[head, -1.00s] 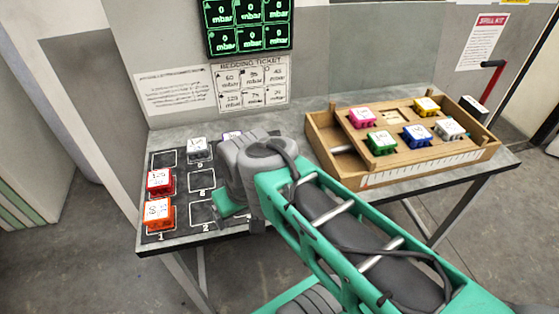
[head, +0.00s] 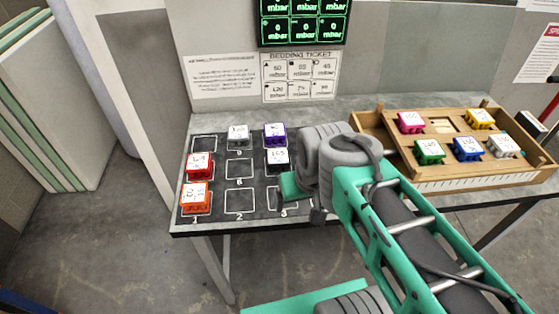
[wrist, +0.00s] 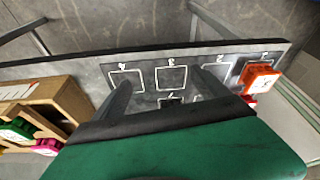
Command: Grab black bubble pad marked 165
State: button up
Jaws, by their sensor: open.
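The black bubble pad marked 165 (head: 278,158) sits on the dark numbered mat (head: 238,222), in the right column of visible squares, just in front of the purple pad. Its body is dark under a white top label. In the wrist view, a small part of a dark pad (wrist: 170,102) shows between the fingers, near the palm edge; its label is not readable there. My gripper (wrist: 163,80) is open and empty, its two fingers spread above the mat. In the head view my gripper is mostly hidden by the wrist, right and in front of the black pad.
Purple (head: 274,134), grey (head: 238,136), red (head: 199,166) and orange (head: 196,198) pads stand on the mat. A wooden tray (head: 480,181) with several coloured pads stands to the right. A wall with a screen (head: 303,20) rises behind the table.

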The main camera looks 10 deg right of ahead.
aim_at(278, 160)
jog(key=u, duration=1.25)
jog(key=i, duration=0.4)
jog(key=z, duration=0.4)
